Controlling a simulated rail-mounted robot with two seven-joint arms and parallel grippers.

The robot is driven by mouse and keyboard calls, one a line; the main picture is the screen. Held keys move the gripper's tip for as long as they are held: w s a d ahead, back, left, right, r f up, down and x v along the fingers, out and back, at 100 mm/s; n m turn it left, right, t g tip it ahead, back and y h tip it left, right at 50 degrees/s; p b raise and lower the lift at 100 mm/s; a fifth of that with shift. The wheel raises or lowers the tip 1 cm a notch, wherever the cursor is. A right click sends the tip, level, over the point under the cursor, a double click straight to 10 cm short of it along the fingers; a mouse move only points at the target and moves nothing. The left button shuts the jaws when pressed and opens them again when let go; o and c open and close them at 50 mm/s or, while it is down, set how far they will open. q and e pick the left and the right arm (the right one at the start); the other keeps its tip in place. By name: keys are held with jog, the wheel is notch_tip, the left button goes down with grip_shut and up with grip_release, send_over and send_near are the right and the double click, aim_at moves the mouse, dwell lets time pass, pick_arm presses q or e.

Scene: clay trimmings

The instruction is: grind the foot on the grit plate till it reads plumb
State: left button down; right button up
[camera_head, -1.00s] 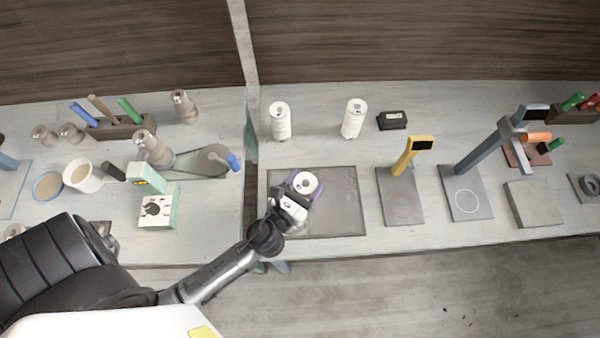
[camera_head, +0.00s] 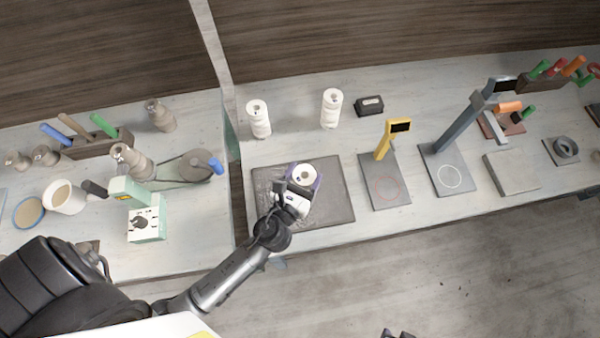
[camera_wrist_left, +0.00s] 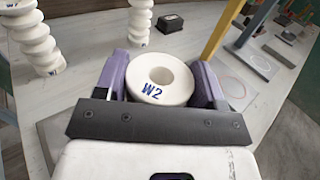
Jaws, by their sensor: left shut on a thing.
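My left gripper (camera_head: 296,192) is shut on a white, round piece marked W2 (camera_head: 304,175), with a hole in its top. In the left wrist view the purple fingers clasp the W2 piece (camera_wrist_left: 160,78) from both sides. It is over the dark grit plate (camera_head: 335,205); its foot is hidden, so I cannot tell whether it touches the plate. A yellow post with a dark display (camera_head: 393,135) stands on a grey base with a red circle. A dark shape at the bottom edge may be my right gripper (camera_head: 397,333), mostly cut off.
Two white ribbed pieces, one left (camera_head: 258,120) and one right (camera_head: 331,109), stand behind the plate near a small black box (camera_head: 369,106). A grey post (camera_head: 460,130) rises right of the yellow one. A divider (camera_head: 232,140) stands left of the plate, beyond it a mint-green machine (camera_head: 146,220).

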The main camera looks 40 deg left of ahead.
pick_arm(q)
jog(key=shift+w+d+f, duration=0.1)
jog(key=shift+w+d, duration=0.6)
jog(key=shift+d, duration=0.15)
jog(key=shift+w+d, duration=0.1)
jog(key=shift+w+d+r+p, duration=0.25)
jog(key=shift+w+d+p, duration=0.05)
jog(key=shift+w+d, duration=0.7)
jog(key=shift+a, duration=0.1)
